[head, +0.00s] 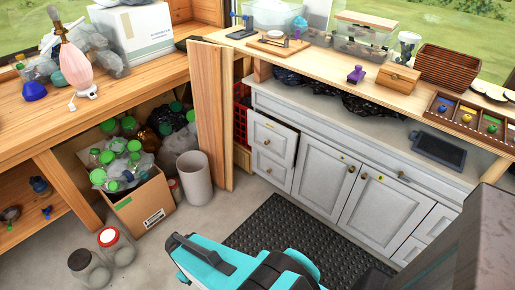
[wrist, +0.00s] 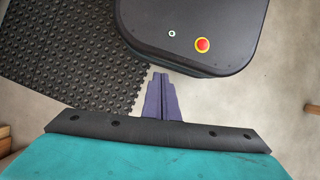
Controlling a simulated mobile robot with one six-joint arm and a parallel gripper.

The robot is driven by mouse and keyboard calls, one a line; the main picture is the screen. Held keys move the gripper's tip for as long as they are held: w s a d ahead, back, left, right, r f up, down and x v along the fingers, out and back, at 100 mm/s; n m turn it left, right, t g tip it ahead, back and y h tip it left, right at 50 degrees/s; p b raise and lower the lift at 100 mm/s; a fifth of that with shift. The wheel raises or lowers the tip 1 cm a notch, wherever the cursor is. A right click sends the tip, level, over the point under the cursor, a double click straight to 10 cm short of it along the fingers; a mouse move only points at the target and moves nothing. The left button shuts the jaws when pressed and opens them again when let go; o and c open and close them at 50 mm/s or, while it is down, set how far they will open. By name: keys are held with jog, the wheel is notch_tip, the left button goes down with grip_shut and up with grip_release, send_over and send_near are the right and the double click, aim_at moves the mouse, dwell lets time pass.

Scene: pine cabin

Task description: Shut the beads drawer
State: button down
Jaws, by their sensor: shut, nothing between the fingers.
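A grey-white cabinet (head: 318,172) stands under the wooden counter at the right in the head view. Its upper left drawer (head: 271,139), with a round knob, stands out a little from the cabinet front. A second drawer (head: 270,170) sits just below it. I cannot read any label naming the beads, and the inside of the drawer is hidden. In the wrist view my gripper (wrist: 161,95) is shut and empty, its purple-grey fingers together above the floor, apart from the cabinet. In the head view only my teal arm shows at the bottom; the fingertips are hidden.
A black studded mat (head: 275,228) lies before the cabinet. A wooden panel (head: 210,110) stands left of the drawers, with a white bin (head: 194,178) and a cardboard box of bottles (head: 146,207) beyond. Two jars (head: 117,250) stand on the floor at left.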

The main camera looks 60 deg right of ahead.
jog(key=s+a+m+g, duration=0.1)
jog(key=s+a+m, duration=0.1)
jog(key=s+a, duration=0.2)
jog(key=shift+s+a+y, duration=0.3)
jog(key=shift+s, duration=0.8)
jog(key=c, duration=2.5)
grip_release()
